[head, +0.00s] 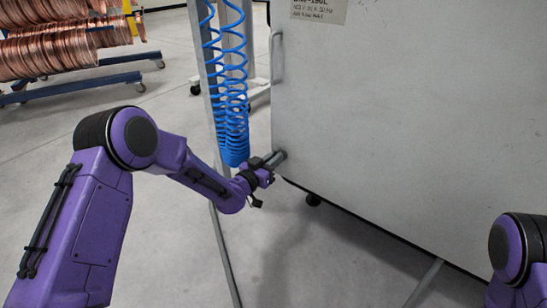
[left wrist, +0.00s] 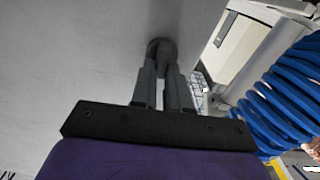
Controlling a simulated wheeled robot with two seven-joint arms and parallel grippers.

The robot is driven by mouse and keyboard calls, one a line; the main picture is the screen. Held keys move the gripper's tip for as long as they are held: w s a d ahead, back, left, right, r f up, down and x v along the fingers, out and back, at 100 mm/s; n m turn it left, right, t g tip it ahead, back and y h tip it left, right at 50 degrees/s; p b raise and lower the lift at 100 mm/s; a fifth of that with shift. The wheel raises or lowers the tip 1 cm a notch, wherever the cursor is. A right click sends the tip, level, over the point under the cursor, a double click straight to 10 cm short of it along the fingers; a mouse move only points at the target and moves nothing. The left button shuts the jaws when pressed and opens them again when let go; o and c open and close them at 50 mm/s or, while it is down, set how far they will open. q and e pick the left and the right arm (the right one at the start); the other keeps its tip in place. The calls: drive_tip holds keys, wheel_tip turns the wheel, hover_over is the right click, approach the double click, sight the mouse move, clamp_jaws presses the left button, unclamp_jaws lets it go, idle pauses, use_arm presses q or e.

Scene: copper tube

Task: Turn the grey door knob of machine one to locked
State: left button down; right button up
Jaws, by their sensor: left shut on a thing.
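The grey door knob (left wrist: 160,47) sits on the pale grey panel of the machine (head: 400,120). In the left wrist view it shows as a dark round end between and beyond my fingertips. My left gripper (head: 274,160) reaches the lower left edge of the panel and is shut on the knob; its two grey fingers show close together in the left wrist view (left wrist: 162,72). The fingers hide much of the knob, and I cannot tell its turned position. My right gripper is out of view; only part of my right arm shows at the lower right.
Blue coiled hoses (head: 232,90) hang by a grey post (head: 196,60) just left of the panel, close to my left wrist. Copper tube coils (head: 50,50) lie on a blue rack (head: 80,88) at the back left. The floor between is clear.

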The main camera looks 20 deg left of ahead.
use_arm(q)
drive_tip(key=shift+w+a+f+n+p, duration=0.15)
drive_tip(key=shift+n+p, duration=0.95)
drive_tip(key=shift+n, duration=1.65)
drive_tip(key=shift+s+a+f+n+p, duration=0.15)
drive_tip(key=shift+n+p, duration=0.9)
drive_tip(key=shift+n, duration=1.75)
drive_tip(key=shift+w+a+f+n+p, duration=0.2)
drive_tip(key=shift+n+p, duration=0.9)
drive_tip(key=shift+n, duration=1.65)
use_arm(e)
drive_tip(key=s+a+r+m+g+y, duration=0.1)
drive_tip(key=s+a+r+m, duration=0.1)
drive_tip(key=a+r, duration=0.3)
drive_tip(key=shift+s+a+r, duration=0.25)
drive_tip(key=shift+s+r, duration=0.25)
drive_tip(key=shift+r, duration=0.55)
use_arm(q)
drive_tip(key=shift+f, duration=0.1)
drive_tip(key=c, duration=1.1)
unclamp_jaws()
